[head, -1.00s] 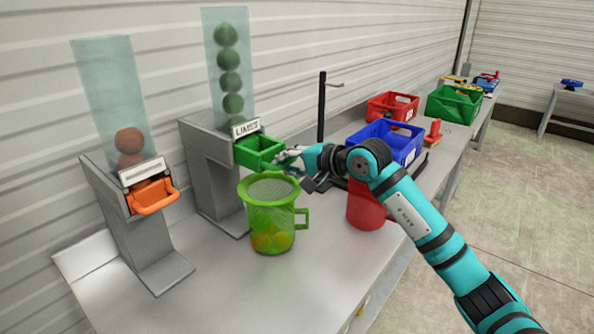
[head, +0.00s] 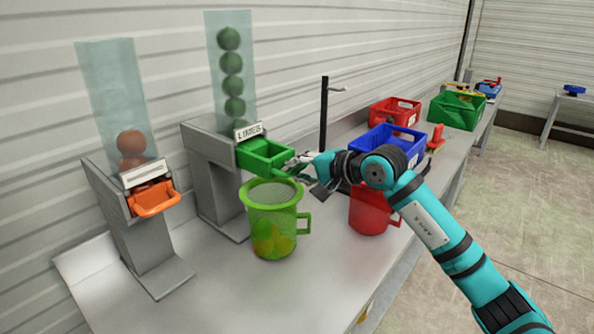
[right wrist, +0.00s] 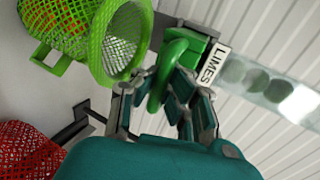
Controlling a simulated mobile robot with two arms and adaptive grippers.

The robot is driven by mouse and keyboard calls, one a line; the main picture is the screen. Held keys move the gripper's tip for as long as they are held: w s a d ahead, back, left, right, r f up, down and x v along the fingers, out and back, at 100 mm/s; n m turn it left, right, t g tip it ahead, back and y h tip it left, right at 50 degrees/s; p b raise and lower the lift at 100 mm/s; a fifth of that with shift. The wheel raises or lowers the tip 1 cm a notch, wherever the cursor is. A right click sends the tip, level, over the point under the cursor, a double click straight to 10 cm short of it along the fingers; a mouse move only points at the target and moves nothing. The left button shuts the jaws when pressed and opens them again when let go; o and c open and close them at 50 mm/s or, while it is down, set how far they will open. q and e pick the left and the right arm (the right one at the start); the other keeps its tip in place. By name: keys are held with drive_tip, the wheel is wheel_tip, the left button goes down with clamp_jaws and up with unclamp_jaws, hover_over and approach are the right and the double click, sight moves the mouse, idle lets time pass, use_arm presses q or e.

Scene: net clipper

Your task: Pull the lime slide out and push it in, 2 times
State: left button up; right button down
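The lime slide (head: 264,154) is a green drawer under the "LIMES" sign (head: 248,131), below a clear tube (head: 231,75) of green limes. It sticks out from its grey stand towards my right gripper (head: 300,170). In the right wrist view, the fingers of my right gripper (right wrist: 165,105) are closed around the slide's green loop handle (right wrist: 172,75). The slide's inside is hidden in that view. A green mesh-topped jug (head: 272,222) stands just below and in front of the slide, with yellow-green and orange fruit inside. My left gripper is out of view.
An orange slide (head: 152,198) under a tube of orange fruit stands at left. A red jug (head: 370,212) stands behind my right forearm. Blue (head: 385,145), red (head: 394,112) and green (head: 457,110) crates stand farther back. The table front is clear.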

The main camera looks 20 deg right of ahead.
sight(284, 161)
drive_tip(key=shift+w+a+r+b, duration=0.1)
drive_tip(key=shift+w+a, duration=0.85)
drive_tip(key=shift+w, duration=0.5)
drive_tip(key=shift+w+a+r+b, duration=0.15)
drive_tip(key=shift+w+a, duration=0.75)
drive_tip(key=shift+w, duration=0.6)
drive_tip(key=shift+w+a+b, duration=0.1)
drive_tip(key=shift+w+a, duration=0.85)
drive_tip(key=shift+w, duration=0.5)
drive_tip(key=shift+d, duration=0.1)
drive_tip(key=shift+s+d+f+b, duration=0.1)
drive_tip(key=shift+s+d+b, duration=0.4)
drive_tip(key=shift+s+d, duration=0.45)
drive_tip(key=shift+s+d+b, duration=0.5)
drive_tip(key=shift+s, duration=0.75)
drive_tip(key=shift+s+d+b, duration=0.35)
drive_tip(key=shift+s+d, duration=0.1)
drive_tip(key=shift+s, duration=0.3)
drive_tip(key=shift+s+d+b, duration=0.4)
drive_tip(key=shift+s+d, duration=0.1)
drive_tip(key=shift+s, duration=0.2)
drive_tip(key=shift+s+d+b, duration=0.35)
drive_tip(key=shift+s+d, duration=0.1)
drive_tip(key=shift+s, duration=0.3)
drive_tip(key=shift+w+r, duration=0.1)
drive_tip(key=shift+r, duration=0.1)
